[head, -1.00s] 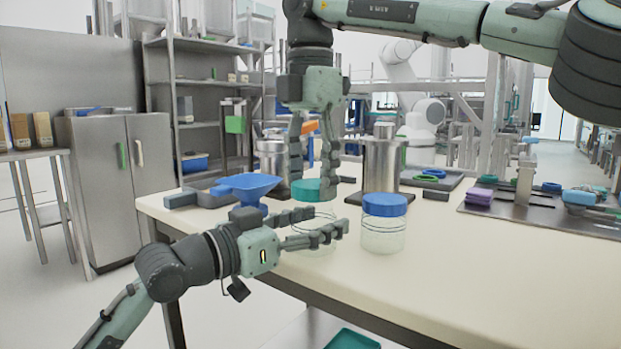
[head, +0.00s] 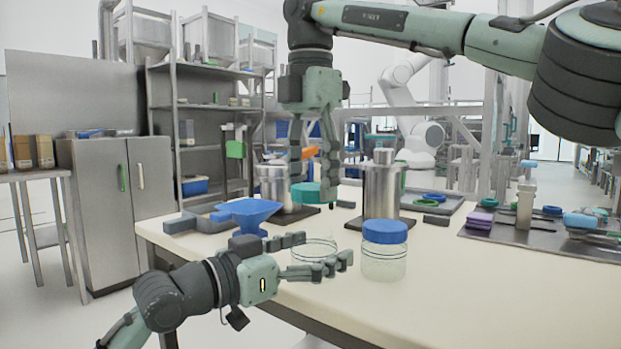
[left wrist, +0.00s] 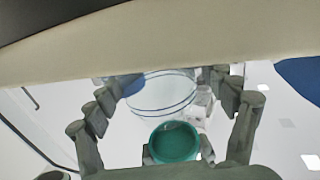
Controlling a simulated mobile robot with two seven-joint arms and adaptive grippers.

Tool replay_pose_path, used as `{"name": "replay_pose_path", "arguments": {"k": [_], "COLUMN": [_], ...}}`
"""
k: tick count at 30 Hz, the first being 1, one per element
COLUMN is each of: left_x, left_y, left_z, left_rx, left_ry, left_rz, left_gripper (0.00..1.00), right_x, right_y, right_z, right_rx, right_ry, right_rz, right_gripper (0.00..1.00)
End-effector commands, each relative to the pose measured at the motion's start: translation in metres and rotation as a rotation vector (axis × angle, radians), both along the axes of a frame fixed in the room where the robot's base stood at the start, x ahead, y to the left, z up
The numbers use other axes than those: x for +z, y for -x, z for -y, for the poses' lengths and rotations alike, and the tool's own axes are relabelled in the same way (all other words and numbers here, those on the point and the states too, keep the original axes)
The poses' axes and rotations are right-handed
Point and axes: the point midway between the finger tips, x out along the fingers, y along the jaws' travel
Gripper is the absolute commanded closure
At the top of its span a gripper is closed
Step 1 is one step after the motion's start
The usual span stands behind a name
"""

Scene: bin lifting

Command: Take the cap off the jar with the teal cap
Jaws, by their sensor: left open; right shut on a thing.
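The teal cap (head: 305,193) is between the fingers of my right gripper (head: 312,190), which is shut on it. The clear jar (head: 314,246) stands below on the table with its top uncovered, and the cap is held above it, apart from it. My left gripper (head: 326,249) is open, with its fingers on either side of the jar. They partly hide the jar in the head view. The left wrist view shows the teal cap (left wrist: 174,142) and the clear jar with blue lines (left wrist: 162,95) between the open fingers.
A second clear jar with a blue cap (head: 384,250) stands close on the right. A blue funnel (head: 248,212) lies to the left. Metal canisters (head: 382,185) stand behind. The pale table (head: 490,280) is clear at front right.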

Motion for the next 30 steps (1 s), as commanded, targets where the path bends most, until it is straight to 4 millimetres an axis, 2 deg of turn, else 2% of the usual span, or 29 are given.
{"name": "replay_pose_path", "arguments": {"k": [5, 8, 15, 21, 30], "left_x": [0.0, -0.001, -0.002, -0.002, 0.0], "left_y": [0.005, 0.015, 0.049, 0.07, 0.079], "left_z": [-0.007, -0.018, -0.058, -0.082, -0.091], "left_rx": [0.001, 0.001, 0.003, 0.003, 0.0], "left_ry": [-0.001, -0.003, -0.005, -0.004, 0.0], "left_rz": [0.001, 0.0, -0.002, -0.002, 0.0], "left_gripper": [0.17, 0.17, 0.17, 0.17, 0.17], "right_x": [0.0, 0.0, 0.0, 0.0, 0.0], "right_y": [0.0, 0.0, 0.0, 0.0, 0.0], "right_z": [0.0, 0.0, 0.0, 0.0, 0.0], "right_rx": [0.0, 0.0, 0.0, 0.0, 0.0], "right_ry": [0.0, 0.0, 0.0, 0.0, 0.0], "right_rz": [0.0, 0.0, 0.0, 0.0, 0.0], "right_gripper": [0.79, 0.79, 0.79, 0.79, 0.79]}}
